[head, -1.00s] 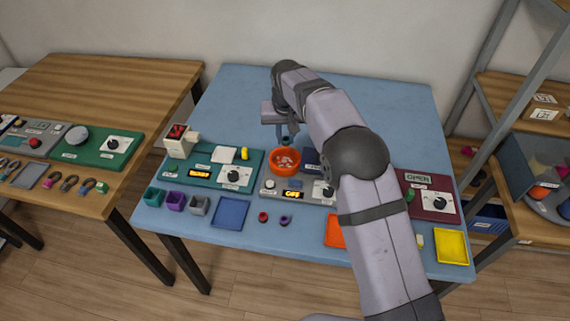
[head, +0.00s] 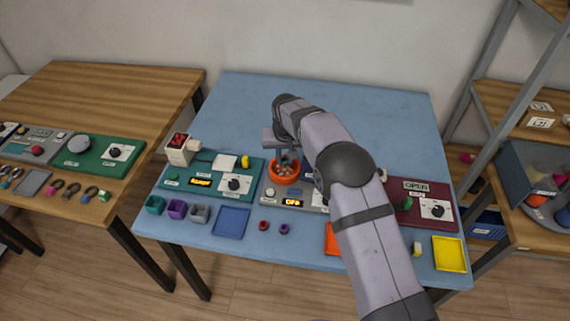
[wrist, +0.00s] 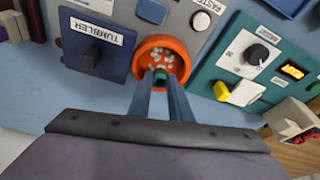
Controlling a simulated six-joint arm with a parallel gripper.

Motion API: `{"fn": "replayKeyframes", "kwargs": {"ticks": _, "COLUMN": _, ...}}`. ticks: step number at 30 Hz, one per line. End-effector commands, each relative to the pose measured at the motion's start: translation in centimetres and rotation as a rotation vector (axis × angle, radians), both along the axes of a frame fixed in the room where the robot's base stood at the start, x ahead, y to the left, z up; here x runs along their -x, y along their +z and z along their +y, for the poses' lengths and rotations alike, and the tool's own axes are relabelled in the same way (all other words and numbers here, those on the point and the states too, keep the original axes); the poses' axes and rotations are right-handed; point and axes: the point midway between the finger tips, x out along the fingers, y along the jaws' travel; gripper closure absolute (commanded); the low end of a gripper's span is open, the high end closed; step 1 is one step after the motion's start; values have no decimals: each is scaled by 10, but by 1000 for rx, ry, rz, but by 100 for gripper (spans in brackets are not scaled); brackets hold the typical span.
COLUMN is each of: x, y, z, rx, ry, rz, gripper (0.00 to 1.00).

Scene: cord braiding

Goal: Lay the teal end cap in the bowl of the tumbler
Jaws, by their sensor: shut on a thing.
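The tumbler's orange bowl (head: 285,176) sits on the grey panel at the middle of the table. In the wrist view the bowl (wrist: 184,52) holds several small pale pieces. My gripper (wrist: 161,86) is shut on the teal end cap (wrist: 161,77), which shows between the fingertips, over the near part of the bowl. In the head view my gripper (head: 286,158) points down at the bowl from above. I cannot tell whether the cap touches the pieces in the bowl.
A blue panel labelled TUMBLER (wrist: 90,48) with a dark knob stands beside the bowl. A teal panel (head: 210,186) with a knob and a yellow piece (head: 246,161) lies to the left. Small cups and a blue tray (head: 231,221) line the front. The table's back is clear.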

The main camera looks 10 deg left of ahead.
Motion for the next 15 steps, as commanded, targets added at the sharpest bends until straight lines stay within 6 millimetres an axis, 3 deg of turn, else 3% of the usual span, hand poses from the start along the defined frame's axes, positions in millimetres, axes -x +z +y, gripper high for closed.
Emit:
{"fn": "replayKeyframes", "kwargs": {"ticks": 5, "x": 1, "y": -6, "z": 0, "rx": 2, "ry": 0, "rz": 3, "gripper": 100}}
{"fn": "replayKeyframes", "kwargs": {"ticks": 15, "x": 0, "y": -37, "z": 0, "rx": 0, "ry": 1, "rz": 0, "gripper": 100}}
